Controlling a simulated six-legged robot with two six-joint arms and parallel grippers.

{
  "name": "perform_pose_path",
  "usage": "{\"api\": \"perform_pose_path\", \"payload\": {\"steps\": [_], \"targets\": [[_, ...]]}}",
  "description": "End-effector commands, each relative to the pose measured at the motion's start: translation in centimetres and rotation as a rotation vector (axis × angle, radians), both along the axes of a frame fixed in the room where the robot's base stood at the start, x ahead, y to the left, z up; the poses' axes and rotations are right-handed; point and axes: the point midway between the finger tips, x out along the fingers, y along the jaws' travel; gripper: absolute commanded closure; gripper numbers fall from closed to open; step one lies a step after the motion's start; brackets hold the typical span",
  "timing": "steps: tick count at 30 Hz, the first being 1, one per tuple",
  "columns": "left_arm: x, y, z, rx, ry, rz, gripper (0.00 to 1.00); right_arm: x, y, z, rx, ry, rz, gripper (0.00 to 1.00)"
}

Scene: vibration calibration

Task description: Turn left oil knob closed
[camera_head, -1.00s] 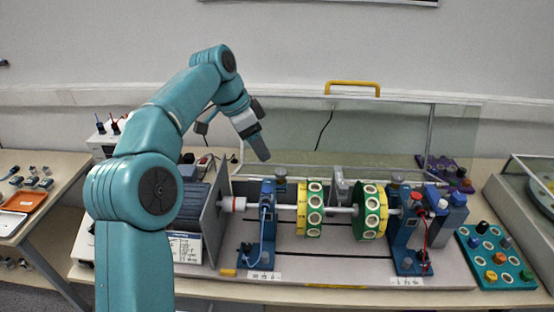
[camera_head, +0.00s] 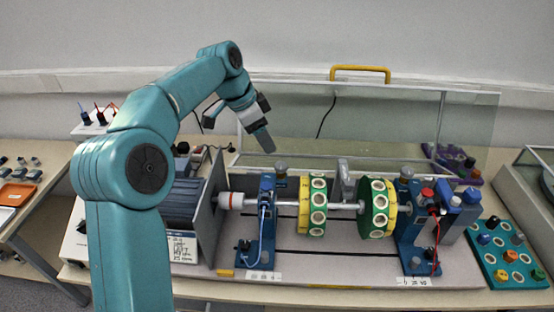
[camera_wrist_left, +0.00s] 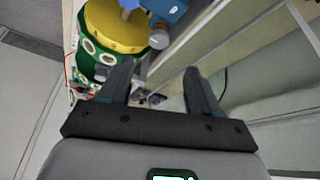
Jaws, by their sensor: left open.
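The left oil knob (camera_head: 281,167) is a small grey cap on top of the left blue bearing block (camera_head: 267,226) in the head view. My left gripper (camera_head: 266,146) hangs above and slightly left of this knob, apart from it, fingers pointing down. In the left wrist view the two dark fingers of my left gripper (camera_wrist_left: 160,82) are spread with nothing held between them. A grey round knob (camera_wrist_left: 159,38) shows beyond the fingers there; I cannot tell which knob it is. My right gripper is not in view.
Green and yellow discs (camera_head: 315,207) sit on the shaft right of the left block. A clear cover with a yellow handle (camera_head: 360,69) stands behind. The right bearing block (camera_head: 416,240) and a teal tray of knobs (camera_head: 510,262) lie to the right.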

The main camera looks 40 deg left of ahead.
Motion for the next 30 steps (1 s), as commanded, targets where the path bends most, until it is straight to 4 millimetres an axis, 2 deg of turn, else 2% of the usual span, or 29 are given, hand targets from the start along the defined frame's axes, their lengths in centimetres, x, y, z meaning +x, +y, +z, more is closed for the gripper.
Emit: {"api": "perform_pose_path", "payload": {"steps": [1, 6, 12, 17, 25, 30], "targets": [[0.3, -0.4, -1.3, -0.002, 0.005, -0.002, 0.37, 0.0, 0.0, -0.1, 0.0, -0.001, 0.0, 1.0], [1.6, -1.2, -4.8, -0.002, 0.005, -0.002, 0.37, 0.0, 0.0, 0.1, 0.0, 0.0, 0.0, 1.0], [2.7, -1.8, -7.7, -0.002, 0.002, -0.001, 0.37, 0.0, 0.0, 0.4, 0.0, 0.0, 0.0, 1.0], [3.1, -2.0, -8.7, -0.001, 0.002, -0.002, 0.37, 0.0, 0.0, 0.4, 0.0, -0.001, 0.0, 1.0], [3.2, -1.9, -8.8, 0.0, 0.0, 0.0, 0.37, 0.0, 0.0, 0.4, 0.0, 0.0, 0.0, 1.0], [3.2, -1.9, -8.8, 0.0, 0.0, 0.0, 0.92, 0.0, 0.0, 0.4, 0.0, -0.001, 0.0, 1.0]]}}
